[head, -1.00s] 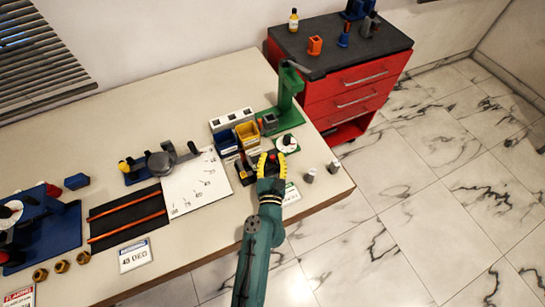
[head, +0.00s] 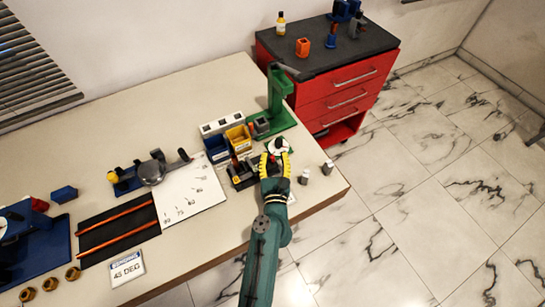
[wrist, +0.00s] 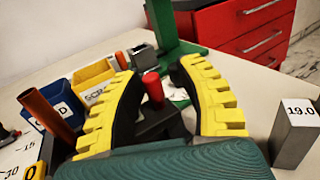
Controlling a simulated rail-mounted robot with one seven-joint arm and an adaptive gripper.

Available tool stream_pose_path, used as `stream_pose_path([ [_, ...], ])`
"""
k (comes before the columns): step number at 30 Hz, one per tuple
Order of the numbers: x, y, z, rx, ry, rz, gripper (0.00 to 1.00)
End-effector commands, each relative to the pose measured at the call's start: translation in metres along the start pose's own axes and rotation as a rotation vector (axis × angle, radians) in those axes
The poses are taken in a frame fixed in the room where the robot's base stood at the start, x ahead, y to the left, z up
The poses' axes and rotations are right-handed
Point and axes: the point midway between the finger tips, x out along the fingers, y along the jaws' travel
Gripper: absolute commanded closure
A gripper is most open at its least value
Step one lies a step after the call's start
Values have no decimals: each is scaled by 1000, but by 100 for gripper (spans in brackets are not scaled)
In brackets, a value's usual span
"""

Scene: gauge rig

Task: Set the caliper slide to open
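A dark block with an upright red knob (wrist: 152,88) sits between the fingers in the wrist view; it looks like the caliper's slide. The rest of the caliper is mostly hidden by my gripper, and I cannot read the slide's setting. My gripper (wrist: 155,72) is open, its two yellow toothed fingers on either side of the knob. A gap shows on both sides, with no clear contact. In the head view my gripper (head: 275,158) is low over the table's right end, beside a dark fixture (head: 241,173).
A blue bin (head: 217,148) and a yellow bin (head: 239,138) stand behind left. A green press stand (head: 280,100) rises behind. Two small gauge blocks stand close right, one labelled 19.0 (wrist: 292,140) in the wrist view. An orange-brown rod (wrist: 48,112) stands left.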

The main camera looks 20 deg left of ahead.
Motion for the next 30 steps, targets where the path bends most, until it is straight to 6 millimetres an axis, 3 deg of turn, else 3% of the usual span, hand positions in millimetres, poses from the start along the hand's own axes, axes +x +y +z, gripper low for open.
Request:
stream_pose_path([
  [9, 0, 1, 1, 1, -1, 2, 57],
  [14, -13, 1, -1, 2, 0, 2, 57],
  [27, -101, 1, -1, 1, 2, 1, 57],
  [30, -114, 0, 0, 1, 0, 0, 57],
])
